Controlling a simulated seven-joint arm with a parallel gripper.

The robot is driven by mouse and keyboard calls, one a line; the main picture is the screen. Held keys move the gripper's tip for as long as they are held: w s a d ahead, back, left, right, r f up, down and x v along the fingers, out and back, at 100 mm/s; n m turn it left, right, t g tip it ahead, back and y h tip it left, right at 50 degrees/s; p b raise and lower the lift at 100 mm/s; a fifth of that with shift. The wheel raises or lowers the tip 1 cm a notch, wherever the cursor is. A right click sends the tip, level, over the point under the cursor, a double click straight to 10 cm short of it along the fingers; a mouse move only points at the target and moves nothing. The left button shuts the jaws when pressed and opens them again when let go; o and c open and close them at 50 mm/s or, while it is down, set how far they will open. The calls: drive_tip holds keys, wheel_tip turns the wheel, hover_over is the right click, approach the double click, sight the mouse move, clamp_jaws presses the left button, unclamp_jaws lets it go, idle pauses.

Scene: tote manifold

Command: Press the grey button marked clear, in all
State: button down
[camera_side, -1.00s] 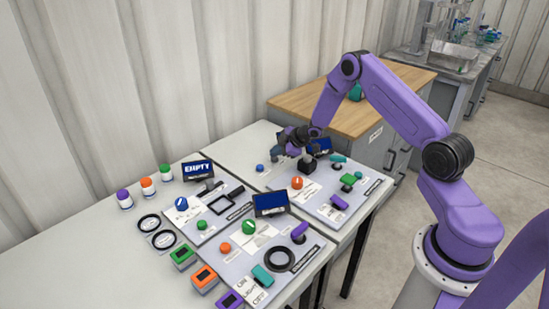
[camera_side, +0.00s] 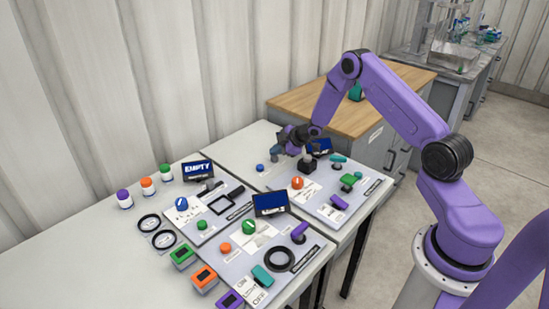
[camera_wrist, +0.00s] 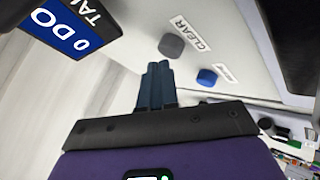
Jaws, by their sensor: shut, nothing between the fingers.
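The grey button (camera_wrist: 171,46) is a round knob in the wrist view, with a white label reading CLEAR (camera_wrist: 190,33) beside it. My gripper (camera_wrist: 157,66) is shut and empty, its dark blue fingertips just short of the grey button in the picture; whether they touch it I cannot tell. In the side view my gripper (camera_side: 277,155) is low over the back-left part of the far panel (camera_side: 330,210). The grey button cannot be made out there.
A blue button (camera_wrist: 207,77) with its own label sits beside the grey one. A tilted display (camera_wrist: 68,28) with white text stands close by. The far panel also carries an orange knob (camera_side: 297,183) and a green handle (camera_side: 349,180). More panels lie nearer the camera.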

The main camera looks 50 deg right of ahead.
sight(276, 158)
drive_tip(key=shift+r, duration=0.45)
drive_tip(key=shift+r, duration=2.5)
drive_tip(key=shift+a, duration=0.1)
